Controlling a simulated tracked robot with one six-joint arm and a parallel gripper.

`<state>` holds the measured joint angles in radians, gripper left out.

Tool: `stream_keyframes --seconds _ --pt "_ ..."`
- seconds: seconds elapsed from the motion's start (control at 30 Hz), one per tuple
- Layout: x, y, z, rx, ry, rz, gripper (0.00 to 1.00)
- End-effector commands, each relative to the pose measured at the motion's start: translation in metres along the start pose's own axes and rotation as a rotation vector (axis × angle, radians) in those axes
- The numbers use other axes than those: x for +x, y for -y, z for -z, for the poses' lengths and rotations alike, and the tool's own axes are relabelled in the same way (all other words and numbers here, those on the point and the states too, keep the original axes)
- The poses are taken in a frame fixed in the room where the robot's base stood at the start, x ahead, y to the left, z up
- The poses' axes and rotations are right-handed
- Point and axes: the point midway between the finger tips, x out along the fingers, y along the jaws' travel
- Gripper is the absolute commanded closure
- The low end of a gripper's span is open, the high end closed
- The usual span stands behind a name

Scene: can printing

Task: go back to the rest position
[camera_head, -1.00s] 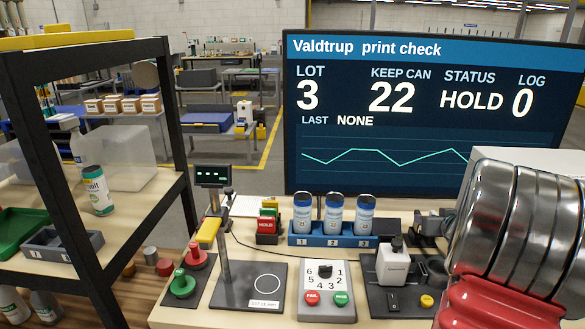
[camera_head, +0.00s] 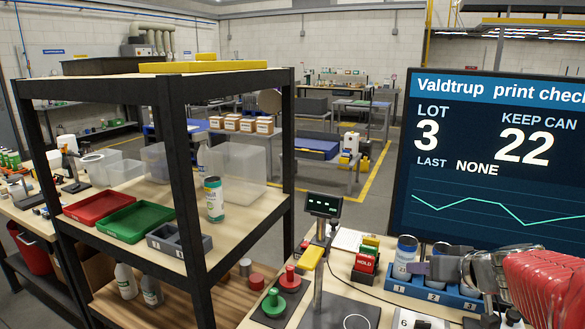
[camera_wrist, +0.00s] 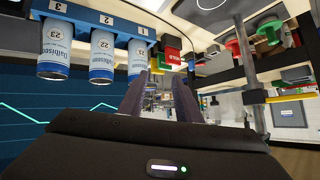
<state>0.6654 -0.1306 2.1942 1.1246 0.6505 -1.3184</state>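My gripper (camera_head: 418,267) is at the right of the head view, pointing left, in front of the can rack. In the wrist view its two fingers (camera_wrist: 161,98) stand apart with nothing between them, so it is open. The blue rack (camera_wrist: 112,28) appears upside down there, with slots marked 3, 2 and 1. It holds three blue and white cans: one at 3 (camera_wrist: 55,48), one at 2 (camera_wrist: 102,57) and one at 1 (camera_wrist: 137,58). In the head view, can 1 (camera_head: 405,256) shows clearly; my arm hides much of the others.
A black shelf frame (camera_head: 186,190) stands left, with red (camera_head: 92,206) and green (camera_head: 134,222) trays. A post with a small display (camera_head: 323,205) rises near my gripper. A HOLD block (camera_head: 365,263) sits beside the rack. A large screen (camera_head: 490,170) stands behind.

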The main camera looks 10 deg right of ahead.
Motion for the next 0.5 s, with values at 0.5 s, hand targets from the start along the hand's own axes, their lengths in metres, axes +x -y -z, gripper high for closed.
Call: stream_keyframes --seconds 0.5 --pt "-0.063 0.17 -0.102 -0.103 0.316 0.09 0.69"
